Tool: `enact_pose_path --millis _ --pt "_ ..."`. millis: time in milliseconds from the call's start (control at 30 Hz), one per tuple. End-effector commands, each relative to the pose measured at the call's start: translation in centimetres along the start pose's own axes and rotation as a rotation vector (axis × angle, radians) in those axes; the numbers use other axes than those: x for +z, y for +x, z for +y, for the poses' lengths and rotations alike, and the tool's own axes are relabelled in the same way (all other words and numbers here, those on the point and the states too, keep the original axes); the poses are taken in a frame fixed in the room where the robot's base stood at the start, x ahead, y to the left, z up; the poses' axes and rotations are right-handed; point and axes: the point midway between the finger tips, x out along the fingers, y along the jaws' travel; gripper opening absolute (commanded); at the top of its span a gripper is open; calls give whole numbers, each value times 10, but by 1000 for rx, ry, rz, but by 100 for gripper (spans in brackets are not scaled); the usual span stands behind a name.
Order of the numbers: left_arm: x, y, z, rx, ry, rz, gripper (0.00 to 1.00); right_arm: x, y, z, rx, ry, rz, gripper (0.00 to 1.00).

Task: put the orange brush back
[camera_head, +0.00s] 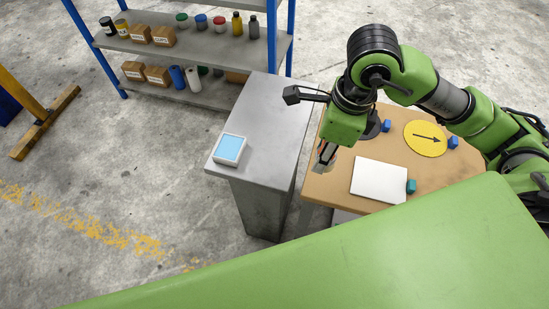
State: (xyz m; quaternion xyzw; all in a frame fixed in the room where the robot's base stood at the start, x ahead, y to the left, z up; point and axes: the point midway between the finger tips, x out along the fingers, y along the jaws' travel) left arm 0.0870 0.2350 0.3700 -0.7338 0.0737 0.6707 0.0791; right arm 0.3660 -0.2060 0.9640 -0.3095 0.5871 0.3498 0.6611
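No orange brush can be made out in this view. My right arm comes in from the right over the wooden table, and its gripper (321,165) points down at the table's left edge. The gripper is small and seen from above, so I cannot tell if its fingers are open or shut, or if they hold anything. A small tan rounded shape beside the fingers is partly hidden by them. My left gripper is not in view.
The wooden table (432,179) bears a white plate (379,181), a yellow disc with an arrow (425,139) and small blue and teal blocks. A grey cabinet (262,124) left of it holds a blue-topped box (229,149). A shelf (195,45) stands behind.

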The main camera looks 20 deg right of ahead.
Motion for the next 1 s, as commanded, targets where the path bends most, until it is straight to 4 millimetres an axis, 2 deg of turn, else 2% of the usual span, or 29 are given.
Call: enact_pose_path --millis 300,500,800,1000 --pt "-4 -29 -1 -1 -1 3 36 72 39 -21 6 -3 0 6" --pt "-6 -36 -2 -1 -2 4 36 94 81 -30 5 -3 3 6" --pt "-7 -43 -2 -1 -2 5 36 109 109 -36 3 -4 3 6" --pt "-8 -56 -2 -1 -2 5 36 105 133 -36 2 -4 1 6"
